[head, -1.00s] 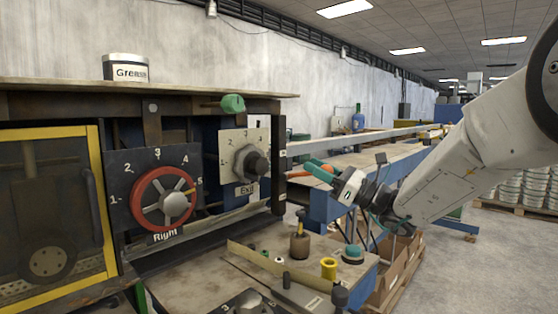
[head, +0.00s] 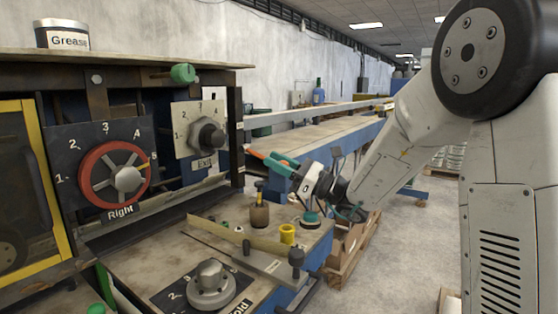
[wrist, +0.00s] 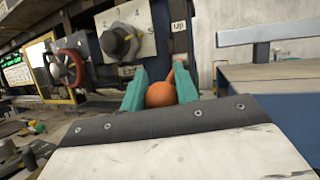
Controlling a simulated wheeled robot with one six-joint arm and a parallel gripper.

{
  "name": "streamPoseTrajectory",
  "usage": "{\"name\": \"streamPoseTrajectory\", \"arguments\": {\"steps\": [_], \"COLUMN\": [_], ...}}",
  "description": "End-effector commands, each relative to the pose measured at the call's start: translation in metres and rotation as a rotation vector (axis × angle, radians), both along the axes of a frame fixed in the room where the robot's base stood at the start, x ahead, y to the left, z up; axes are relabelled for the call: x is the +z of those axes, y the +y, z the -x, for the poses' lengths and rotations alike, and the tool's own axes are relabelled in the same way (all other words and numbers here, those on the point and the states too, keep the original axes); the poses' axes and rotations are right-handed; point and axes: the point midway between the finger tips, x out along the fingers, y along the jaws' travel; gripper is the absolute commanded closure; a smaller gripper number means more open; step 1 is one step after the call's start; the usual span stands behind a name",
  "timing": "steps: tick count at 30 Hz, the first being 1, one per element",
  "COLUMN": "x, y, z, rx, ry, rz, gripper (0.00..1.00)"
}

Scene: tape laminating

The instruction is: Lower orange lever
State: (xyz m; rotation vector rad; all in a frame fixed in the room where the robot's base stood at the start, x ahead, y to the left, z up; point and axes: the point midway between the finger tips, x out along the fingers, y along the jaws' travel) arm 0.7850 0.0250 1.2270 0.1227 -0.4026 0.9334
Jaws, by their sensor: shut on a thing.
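The orange lever (wrist: 161,94) shows in the wrist view as a round orange knob with a thin orange stem rising toward a small panel marked "UP" (wrist: 180,56). My gripper (wrist: 158,92) is shut on the knob, with one teal finger on each side. In the head view my gripper (head: 277,162) is beside the right end of the machine, and an orange part of the lever (head: 256,154) sticks out left of the teal fingers. The fingers hide much of the lever there.
A grey "Exit" knob (head: 208,137) and a red "Right" handwheel (head: 115,175) are left of my gripper. A conveyor (head: 345,140) runs behind.

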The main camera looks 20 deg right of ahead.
Motion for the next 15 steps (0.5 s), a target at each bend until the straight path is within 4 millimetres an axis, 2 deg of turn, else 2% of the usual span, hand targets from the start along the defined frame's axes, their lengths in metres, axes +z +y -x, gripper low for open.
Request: {"name": "streamPoseTrajectory", "arguments": {"steps": [10,11,12,15], "x": [-0.0045,-0.0046,-0.0046,-0.0036], "y": [0.0033,0.0034,0.0034,0.0019], "z": [0.0004,0.0005,0.0005,0.0003], "rx": [0.006,0.007,0.007,0.005], "ry": [0.012,0.011,0.011,0.009], "rz": [0.004,0.005,0.005,0.004], "gripper": [1.00,0.61,0.50,0.48]}}
